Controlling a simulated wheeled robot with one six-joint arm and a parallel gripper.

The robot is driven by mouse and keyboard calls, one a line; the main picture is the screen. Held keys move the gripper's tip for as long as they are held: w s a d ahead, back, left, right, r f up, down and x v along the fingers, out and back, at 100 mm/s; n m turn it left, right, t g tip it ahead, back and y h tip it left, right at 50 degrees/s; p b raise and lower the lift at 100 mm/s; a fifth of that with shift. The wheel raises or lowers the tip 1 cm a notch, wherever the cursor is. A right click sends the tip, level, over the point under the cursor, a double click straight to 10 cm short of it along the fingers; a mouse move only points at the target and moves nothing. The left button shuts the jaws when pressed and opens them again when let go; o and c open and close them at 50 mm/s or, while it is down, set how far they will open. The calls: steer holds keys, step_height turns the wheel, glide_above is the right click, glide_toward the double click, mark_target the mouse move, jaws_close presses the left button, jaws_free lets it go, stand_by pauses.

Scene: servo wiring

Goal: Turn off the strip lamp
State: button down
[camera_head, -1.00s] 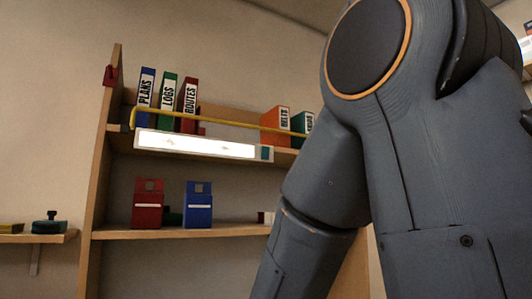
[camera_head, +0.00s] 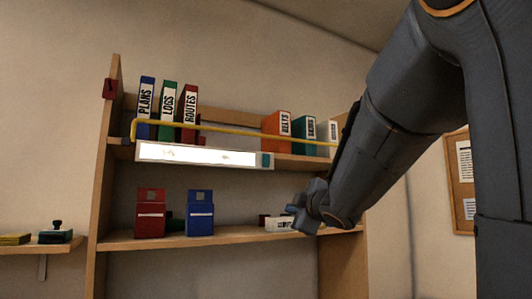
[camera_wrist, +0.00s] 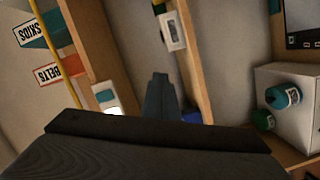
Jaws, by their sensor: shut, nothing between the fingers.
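The strip lamp (camera_head: 198,154) is a long white bar under the front of the upper shelf, and it glows brightly. A small teal part (camera_head: 266,160) sits at its right end, probably its switch. In the wrist view a bright white end of the lamp (camera_wrist: 114,111) shows just left of my fingers. My gripper (camera_head: 294,212) is in front of the lower shelf, below and right of the lamp's right end, apart from it. In the wrist view my gripper (camera_wrist: 161,80) is shut and empty, pointing up the picture.
A yellow rail (camera_head: 230,128) runs across the front of the upper shelf (camera_head: 290,161), before several binders. A red box (camera_head: 150,220) and a blue box (camera_head: 200,220) stand on the lower shelf (camera_head: 180,241). A small white item (camera_head: 279,223) lies near my gripper.

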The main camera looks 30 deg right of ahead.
mark_target(267, 157)
steer(key=s+r+n+y, duration=0.1)
steer(key=r+n, duration=0.1)
steer(key=r, duration=0.2)
steer(key=s+r+n+t+y+p, duration=0.1)
steer(key=s+r+n, duration=0.1)
steer(key=r, duration=0.3)
steer(key=s+a+r+n+t+y, duration=0.1)
steer(key=r+n, duration=0.2)
steer(key=r, duration=0.2)
steer(key=shift+s+r, duration=0.2)
steer(key=shift+s, duration=0.15)
steer(key=w+p, duration=0.1)
steer(key=w, duration=0.3)
steer(key=w+r+p, duration=0.1)
steer(key=w+p, duration=0.1)
steer(key=w, duration=0.3)
steer(key=w+p, duration=0.1)
steer(key=w, duration=0.4)
steer(key=shift+a+r, duration=0.3)
steer(key=shift+w+r, duration=0.15)
steer(key=s+r+b, duration=0.1)
steer(key=s, duration=1.3)
steer(key=shift+d+r, duration=0.25)
steer(key=shift+r, duration=0.1)
